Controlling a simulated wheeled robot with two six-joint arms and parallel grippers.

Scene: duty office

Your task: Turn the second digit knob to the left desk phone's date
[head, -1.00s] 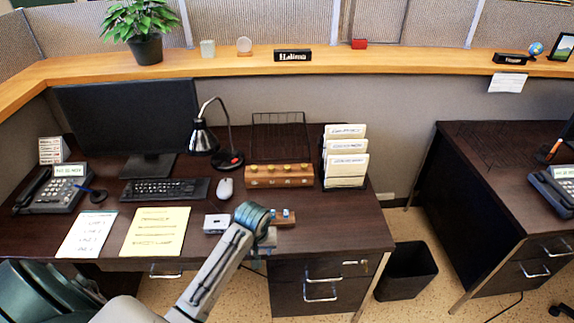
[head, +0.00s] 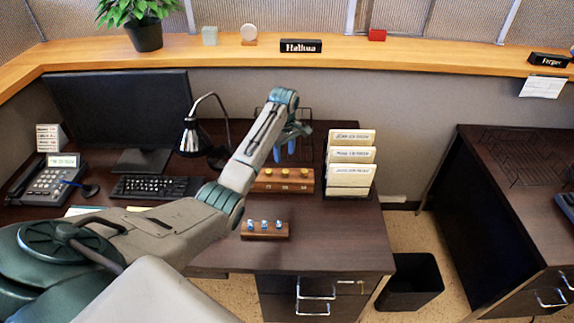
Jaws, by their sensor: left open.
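The left desk phone (head: 47,184) stands at the far left of the desk with its small lit display (head: 63,161), whose text is too small to read. A wooden block with a row of yellow knobs (head: 270,186) stands at the back of the desk, partly hidden by my left arm. Marks below the knobs are too small to read. A smaller wooden block (head: 264,236) with three blue-and-white pieces lies nearer the front edge. My left gripper (head: 287,148) is open and empty, with blue fingers pointing down above and behind the yellow-knob block. My right gripper is out of view.
A file holder with folders (head: 350,160) stands right of the knob block. A desk lamp (head: 195,138), monitor (head: 120,110) and keyboard (head: 150,187) are to the left. The desk's front right is clear. A bin (head: 412,282) stands on the floor.

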